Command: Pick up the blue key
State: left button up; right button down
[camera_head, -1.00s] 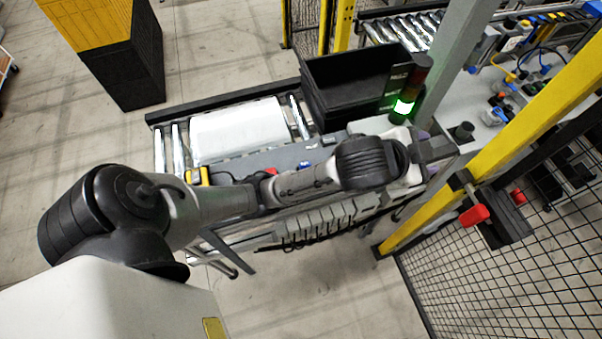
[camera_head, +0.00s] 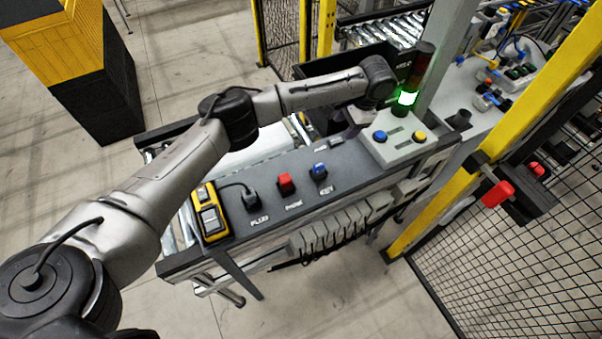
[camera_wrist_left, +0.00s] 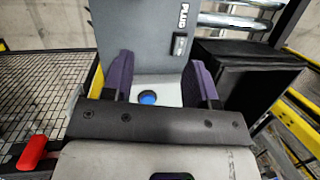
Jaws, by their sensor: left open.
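The blue key (camera_head: 319,171) stands at its printed label on the dark workbench top (camera_head: 292,209) in the head view. My left gripper (camera_head: 352,128) is beyond the key and to its right, near the grey button box, apart from the key. In the left wrist view, the left gripper (camera_wrist_left: 162,84) shows two purple fingers spread apart with nothing held. A round blue button (camera_wrist_left: 148,97) shows between the fingers, some way beyond them. I cannot make out the blue key in the wrist view. My right gripper is not in view.
A red block (camera_head: 286,183), a black plug (camera_head: 250,199) and a yellow device (camera_head: 208,215) share the bench top. The grey button box (camera_head: 401,143), signal light (camera_head: 408,97) and black bin (camera_head: 320,68) are close to the gripper. A yellow-framed fence stands at right.

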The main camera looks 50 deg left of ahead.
pick_arm(q)
jog(key=s+g+h, duration=0.1)
jog(key=s+g, duration=0.1)
jog(key=s, duration=0.1)
jog(key=b, duration=0.1)
send_over(319, 165)
jog(key=w, duration=0.3)
jog(key=shift+n, duration=0.4)
jog(key=f, duration=0.6)
jog(key=shift+s+d+f, duration=0.25)
jog(key=shift+f, duration=0.1)
jog(key=shift+p+x, duration=0.3)
jog(key=shift+x, duration=2.9)
jog(key=shift+s+d, duration=0.1)
jog(key=shift+d, duration=0.1)
jog(key=shift+r, duration=0.1)
grip_shut()
